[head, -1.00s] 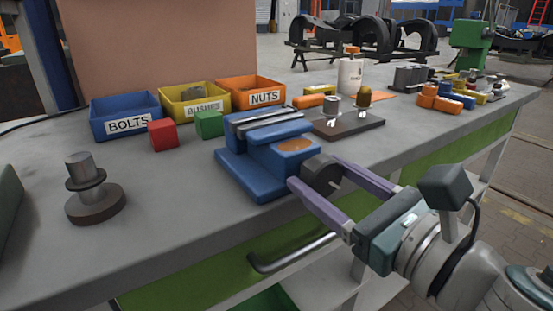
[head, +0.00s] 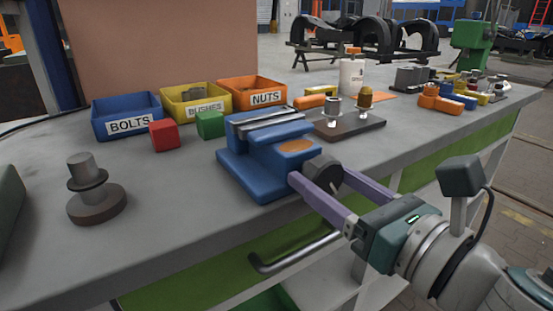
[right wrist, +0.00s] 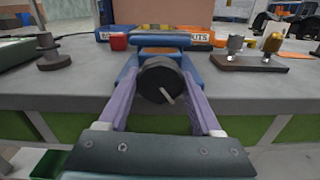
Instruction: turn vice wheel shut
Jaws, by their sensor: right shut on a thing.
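The blue vice (head: 252,178) sits on the bench near its front edge, with grey jaw plates on top. Its round black wheel (head: 325,168) is at the vice's front end, facing me. My right gripper (head: 318,177) is shut on the wheel, one purple finger on each side. In the right wrist view the wheel (right wrist: 158,76) lies between the two fingers, with a small light pin on its face. The vice body (right wrist: 127,72) is partly hidden behind the wheel there. My left gripper is not in view.
Blue, yellow and orange bins (head: 252,94) stand at the back, with a red cube (head: 164,135) and a green cube (head: 210,124) before them. A dark plate with fittings (head: 350,127) lies right of the vice. A bench handle (head: 295,256) sits below the right gripper.

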